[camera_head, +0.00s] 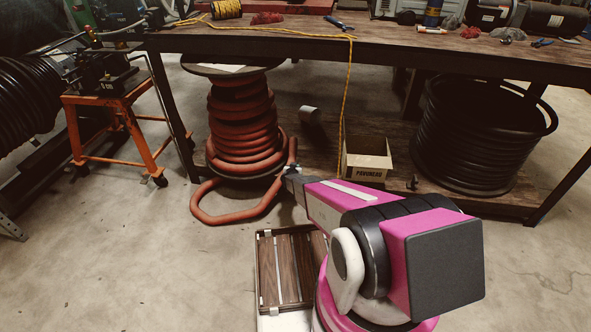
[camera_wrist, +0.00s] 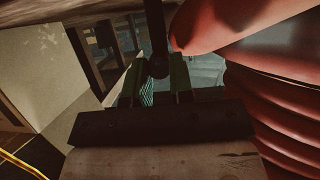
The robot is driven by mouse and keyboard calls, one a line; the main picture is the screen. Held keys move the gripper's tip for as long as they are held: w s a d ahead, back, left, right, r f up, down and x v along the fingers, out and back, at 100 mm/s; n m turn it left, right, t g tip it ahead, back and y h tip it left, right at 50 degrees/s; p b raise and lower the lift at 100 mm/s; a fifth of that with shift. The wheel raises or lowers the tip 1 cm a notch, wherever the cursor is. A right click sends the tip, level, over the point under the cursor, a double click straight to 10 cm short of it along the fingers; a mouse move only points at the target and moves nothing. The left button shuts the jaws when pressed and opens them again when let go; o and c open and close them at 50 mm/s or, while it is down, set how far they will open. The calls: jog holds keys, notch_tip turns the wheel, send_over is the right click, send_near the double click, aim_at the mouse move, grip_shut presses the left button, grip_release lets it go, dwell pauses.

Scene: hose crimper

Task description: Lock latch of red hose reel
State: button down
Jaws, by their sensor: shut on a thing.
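The red hose reel (camera_head: 240,125) stands under the workbench, left of centre, with red hose wound around it and one loop lying on the floor. My gripper (camera_head: 287,170) is at the reel's right side, low, beside the hose. In the wrist view my gripper (camera_wrist: 157,78) has its two fingers around the end of a dark rod with a rounded tip, which looks like the latch (camera_wrist: 158,45). The red hose (camera_wrist: 275,75) fills the right of that view, close to the fingers. The latch cannot be made out in the head view.
An open cardboard box (camera_head: 367,160) and a white roll (camera_head: 310,115) sit on the lower shelf right of the reel. A black hose coil (camera_head: 475,140) is farther right. A yellow cord (camera_head: 346,100) hangs from the workbench (camera_head: 400,55). A slatted crate (camera_head: 288,268) lies in front.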

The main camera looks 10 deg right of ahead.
jog(key=c, duration=1)
grip_release()
